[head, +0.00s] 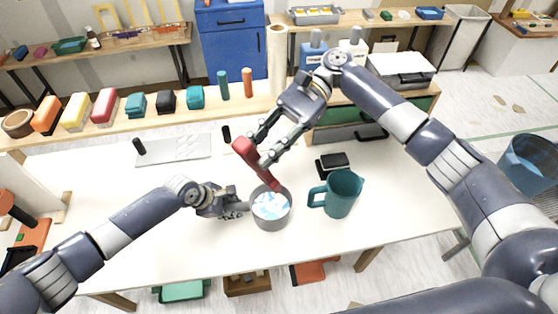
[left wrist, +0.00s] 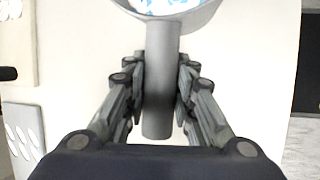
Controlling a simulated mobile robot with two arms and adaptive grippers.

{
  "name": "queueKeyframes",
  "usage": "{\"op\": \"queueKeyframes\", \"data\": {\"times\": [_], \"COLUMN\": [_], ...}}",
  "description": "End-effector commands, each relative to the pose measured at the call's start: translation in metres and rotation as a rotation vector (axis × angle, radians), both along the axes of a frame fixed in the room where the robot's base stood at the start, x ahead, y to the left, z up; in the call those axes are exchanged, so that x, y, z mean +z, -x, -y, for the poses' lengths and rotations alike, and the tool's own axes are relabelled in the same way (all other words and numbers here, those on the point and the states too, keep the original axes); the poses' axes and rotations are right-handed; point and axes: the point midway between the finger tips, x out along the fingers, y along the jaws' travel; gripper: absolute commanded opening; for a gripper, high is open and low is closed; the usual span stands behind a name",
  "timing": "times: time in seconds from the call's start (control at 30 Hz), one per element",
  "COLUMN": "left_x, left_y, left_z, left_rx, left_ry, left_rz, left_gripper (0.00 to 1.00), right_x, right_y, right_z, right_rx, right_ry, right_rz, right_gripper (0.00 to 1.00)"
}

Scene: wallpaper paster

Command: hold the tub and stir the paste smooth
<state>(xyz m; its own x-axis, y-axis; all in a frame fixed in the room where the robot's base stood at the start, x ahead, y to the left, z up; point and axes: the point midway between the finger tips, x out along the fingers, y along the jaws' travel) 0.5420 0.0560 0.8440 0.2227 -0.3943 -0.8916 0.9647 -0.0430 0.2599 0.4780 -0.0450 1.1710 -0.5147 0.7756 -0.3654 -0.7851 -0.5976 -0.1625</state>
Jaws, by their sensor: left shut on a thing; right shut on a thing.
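A grey tub (head: 271,222) with white and blue paste (head: 270,206) stands on the white table in the head view. My left gripper (head: 240,207) is at the tub's left side. In the left wrist view, my left gripper (left wrist: 160,85) is shut around the tub's grey handle (left wrist: 158,110), and the tub's rim (left wrist: 172,17) shows at the top. My right gripper (head: 262,148) is above and behind the tub, shut on a red tool (head: 258,163). The tool slants down to the tub's back rim. Whether its lower end touches the paste cannot be told.
A teal jug (head: 342,194) stands close to the tub's right. A black item (head: 333,163) lies behind the jug. A grey plate (head: 174,147) lies at the back left. A shelf with several coloured blocks and rolls runs along the table's back. The table's left front is clear.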

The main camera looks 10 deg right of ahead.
Motion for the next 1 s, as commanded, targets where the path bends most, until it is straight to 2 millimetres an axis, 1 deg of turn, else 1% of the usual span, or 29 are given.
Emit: {"op": "queueKeyframes", "data": {"times": [0.03, 0.17, 0.7, 1.0], "left_x": [-0.004, -0.004, -0.005, -0.005], "left_y": [0.004, 0.004, 0.005, 0.005], "left_z": [-0.001, -0.001, -0.001, -0.001], "left_rx": [-0.002, -0.002, -0.003, -0.004], "left_ry": [-0.005, -0.005, -0.006, -0.007], "left_rz": [-0.008, -0.008, -0.01, -0.01], "left_gripper": [0.0, 0.0, 0.0, 0.0], "right_x": [-0.001, -0.007, -0.049, -0.077], "right_y": [0.0, 0.003, 0.031, 0.019], "right_z": [-0.001, -0.003, -0.019, -0.013], "right_rx": [-0.004, -0.006, -0.004, -0.006], "right_ry": [-0.006, -0.008, -0.006, -0.006], "right_rz": [-0.005, -0.006, -0.005, -0.005], "right_gripper": [0.0, 0.0, 0.0, 0.0]}}
